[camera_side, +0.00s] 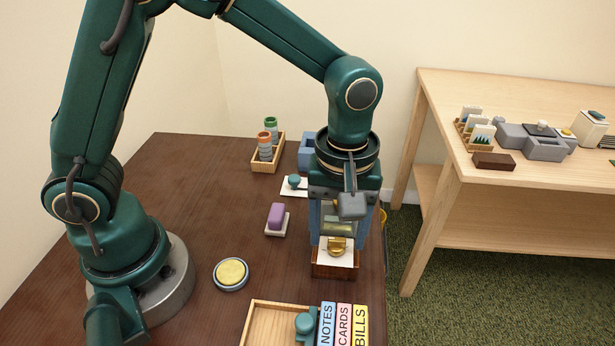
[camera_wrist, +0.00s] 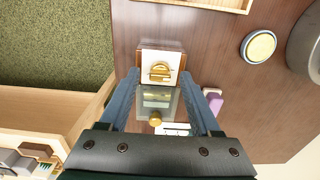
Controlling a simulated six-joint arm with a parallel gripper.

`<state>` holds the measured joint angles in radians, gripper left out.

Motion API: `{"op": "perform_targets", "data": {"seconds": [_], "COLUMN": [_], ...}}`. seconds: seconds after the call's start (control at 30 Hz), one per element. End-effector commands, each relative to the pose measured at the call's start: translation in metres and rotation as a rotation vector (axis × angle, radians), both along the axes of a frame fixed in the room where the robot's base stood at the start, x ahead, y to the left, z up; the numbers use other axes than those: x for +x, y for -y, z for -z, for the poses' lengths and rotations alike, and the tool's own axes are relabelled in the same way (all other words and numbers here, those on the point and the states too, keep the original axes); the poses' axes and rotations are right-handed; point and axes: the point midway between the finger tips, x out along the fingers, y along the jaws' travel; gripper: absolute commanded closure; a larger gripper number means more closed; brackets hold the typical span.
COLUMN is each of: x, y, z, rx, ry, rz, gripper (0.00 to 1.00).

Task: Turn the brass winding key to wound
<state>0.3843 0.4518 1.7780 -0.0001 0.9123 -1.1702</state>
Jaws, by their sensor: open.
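The brass winding key (camera_side: 337,246) sits on a white plate on top of a small wooden box (camera_side: 335,269) near the right edge of the dark table. In the wrist view the brass key (camera_wrist: 159,71) shows ahead of my fingers, on its white plate with small dark marks. A lower brass round part (camera_wrist: 155,118) also shows between the fingers.
A wooden tray (camera_side: 272,318) with labelled files stands in front. A rack of cylinders (camera_side: 267,157) is behind. A pale wooden bench (camera_side: 520,190) stands right.

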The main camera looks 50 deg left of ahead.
Motion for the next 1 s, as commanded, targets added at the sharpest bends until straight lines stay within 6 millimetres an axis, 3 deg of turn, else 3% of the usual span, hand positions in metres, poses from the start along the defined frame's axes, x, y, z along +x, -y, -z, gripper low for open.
{"op": "perform_targets", "data": {"seconds": [0.33,0.37,0.5,0.53,1.0], "x": [0.0001,0.0001,0.0001,0.0001,0.0001], "y": [-0.0002,-0.0002,-0.0002,-0.0002,-0.0001], "z": [0.0065,0.0065,0.0063,0.0063,0.006], "rx": [0.0,0.0,0.0,0.0,-0.001], "ry": [0.001,0.001,0.001,0.001,0.001], "rz": [0.0,0.0,0.0,0.0,0.094], "gripper": [0.36,0.44,0.97,1.0,1.0]}}
